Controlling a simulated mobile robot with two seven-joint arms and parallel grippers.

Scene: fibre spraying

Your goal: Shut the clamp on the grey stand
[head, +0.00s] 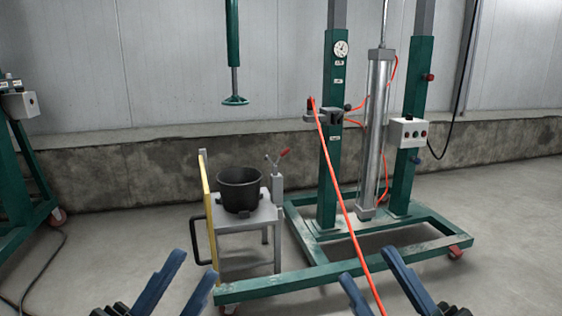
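The grey stand (232,219) is a small low table left of centre with a black pot (239,188) on top. At its back right corner a short grey post (277,184) carries the clamp (276,160). The clamp is small, with one metal arm tilted up to the left and a red-tipped handle (285,153) tilted up to the right; it looks open. My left gripper (196,261) is open and empty at the bottom edge, in front of the stand. My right gripper (366,263) is open and empty at the bottom, right of the stand.
A yellow panel (207,220) with a black handle (199,250) edges the stand's left side. A green wheeled frame (340,278) stands to the right, with a cylinder (375,135) and an orange hose (342,200) crossing in front. A green plunger (235,99) hangs above the pot.

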